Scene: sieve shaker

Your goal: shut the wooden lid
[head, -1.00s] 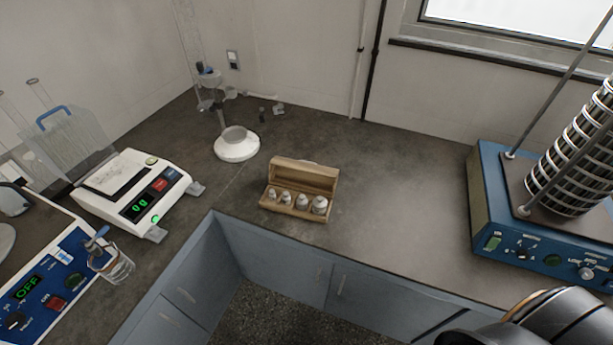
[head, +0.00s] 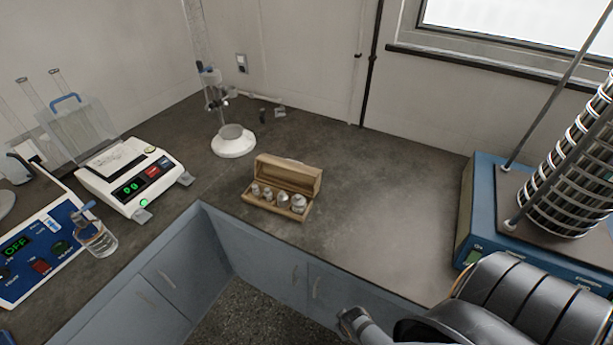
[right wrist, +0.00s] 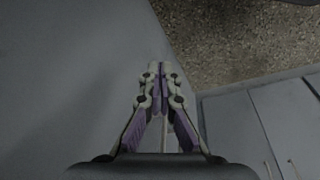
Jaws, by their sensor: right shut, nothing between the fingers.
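The wooden box (head: 278,203) sits on the dark countertop near its front edge, with several metal weights (head: 282,199) in a row inside it. Its wooden lid (head: 288,174) stands raised along the back side of the box. My right arm comes in at the lower right of the head view, well apart from the box; its fingertips are not clear there. In the right wrist view my right gripper (right wrist: 159,68) is shut and empty, above a plain grey surface. My left gripper is not in view.
A blue sieve shaker (head: 480,205) with a sieve stack stands at the right. A white balance (head: 132,175), a glass beaker (head: 98,240) and a blue-white device (head: 40,250) stand at the left. A white-based stand (head: 233,142) is behind the box. The counter right of the box is clear.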

